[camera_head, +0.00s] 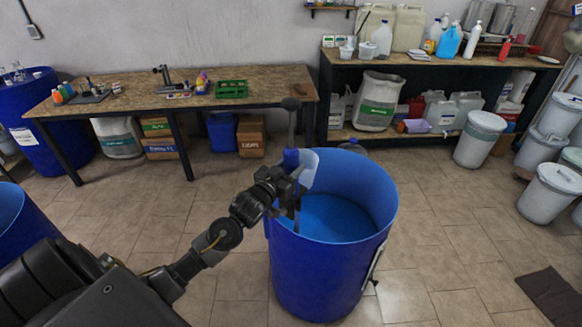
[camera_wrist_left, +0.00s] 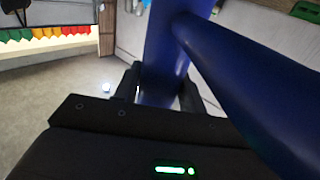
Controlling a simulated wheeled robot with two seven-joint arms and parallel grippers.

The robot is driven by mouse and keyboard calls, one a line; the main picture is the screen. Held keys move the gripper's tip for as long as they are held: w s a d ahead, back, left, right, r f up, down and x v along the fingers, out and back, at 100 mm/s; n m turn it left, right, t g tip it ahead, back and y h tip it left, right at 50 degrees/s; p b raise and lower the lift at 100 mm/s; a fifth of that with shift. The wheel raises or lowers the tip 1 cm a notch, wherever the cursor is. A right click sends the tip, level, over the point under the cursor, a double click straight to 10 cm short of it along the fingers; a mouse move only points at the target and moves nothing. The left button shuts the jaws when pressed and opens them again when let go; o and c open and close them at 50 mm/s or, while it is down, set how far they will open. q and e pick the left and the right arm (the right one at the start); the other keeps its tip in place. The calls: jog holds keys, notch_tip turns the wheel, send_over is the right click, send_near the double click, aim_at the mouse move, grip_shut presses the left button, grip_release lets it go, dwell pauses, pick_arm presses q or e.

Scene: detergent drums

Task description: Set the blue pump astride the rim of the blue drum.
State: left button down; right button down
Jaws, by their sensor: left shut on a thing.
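The blue pump (camera_head: 291,158) is upright in my left gripper (camera_head: 288,184), with a grey rod and a dark round knob above it. The blue drum (camera_head: 325,270) stands open on the tiled floor, light blue inside. The pump and gripper overlap the drum's back left rim in the head view; I cannot tell whether the pump touches or straddles it. In the left wrist view, the fingers (camera_wrist_left: 160,92) are shut around the pump's blue body (camera_wrist_left: 165,50). A thick blue tube slants from it toward the lower right. My right gripper is out of view.
A wooden table (camera_head: 130,95) stands at the back left and a loaded bench (camera_head: 440,62) at the back right. Grey lidded bins (camera_head: 480,138) stand at the right. More blue drums (camera_head: 12,215) are at the left. Floor right of the drum is clear up to a dark mat (camera_head: 552,294).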

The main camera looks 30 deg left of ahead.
pick_arm(q)
notch_tip(320, 180, down, 5)
jog(key=b, duration=0.4)
jog(key=shift+r, duration=0.15)
jog(key=shift+f+b, duration=3.65)
jog(key=shift+f, duration=2.8)
jog(key=c, duration=0.7)
grip_release()
jog(key=shift+c, duration=0.2)
jog(key=shift+f, duration=0.25)
jog(key=b, duration=0.2)
send_near(286, 214)
jog(key=shift+w+r, duration=0.35)
jog(key=shift+w, duration=0.55)
